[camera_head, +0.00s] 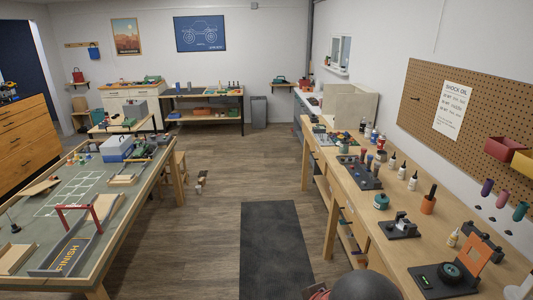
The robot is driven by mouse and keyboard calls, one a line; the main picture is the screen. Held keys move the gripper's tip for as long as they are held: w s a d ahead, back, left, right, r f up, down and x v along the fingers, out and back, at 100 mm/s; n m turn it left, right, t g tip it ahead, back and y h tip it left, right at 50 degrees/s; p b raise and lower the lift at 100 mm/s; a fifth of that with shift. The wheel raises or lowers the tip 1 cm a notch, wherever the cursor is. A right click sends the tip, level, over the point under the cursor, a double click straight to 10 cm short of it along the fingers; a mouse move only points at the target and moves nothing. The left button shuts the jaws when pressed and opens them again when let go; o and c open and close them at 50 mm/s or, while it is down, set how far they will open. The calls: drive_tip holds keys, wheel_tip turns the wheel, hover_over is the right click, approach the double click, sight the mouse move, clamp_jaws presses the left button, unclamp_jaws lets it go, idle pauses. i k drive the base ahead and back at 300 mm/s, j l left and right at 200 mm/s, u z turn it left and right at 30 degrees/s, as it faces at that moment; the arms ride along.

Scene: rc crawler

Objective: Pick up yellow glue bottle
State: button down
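A small bottle with a yellowish body and a pale tip (453,238) stands upright on the right workbench (385,262); it looks like the yellow glue bottle. It is near the bench's right side, left of a dark tool holder (482,240). Several white bottles with dark tips (402,172) stand farther back on the same bench. A dark rounded part at the bottom edge appears to be mine. My gripper's fingers are not visible.
Near the bottle are a black stand with an orange panel (470,262), a black fixture (399,228) and an orange cup (428,205). A pegboard (470,120) backs the bench. A dark floor mat (270,250) lies clear between the bench and the left track table (100,262).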

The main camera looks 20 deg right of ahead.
sight(452, 239)
drive_tip(key=z, duration=2.05)
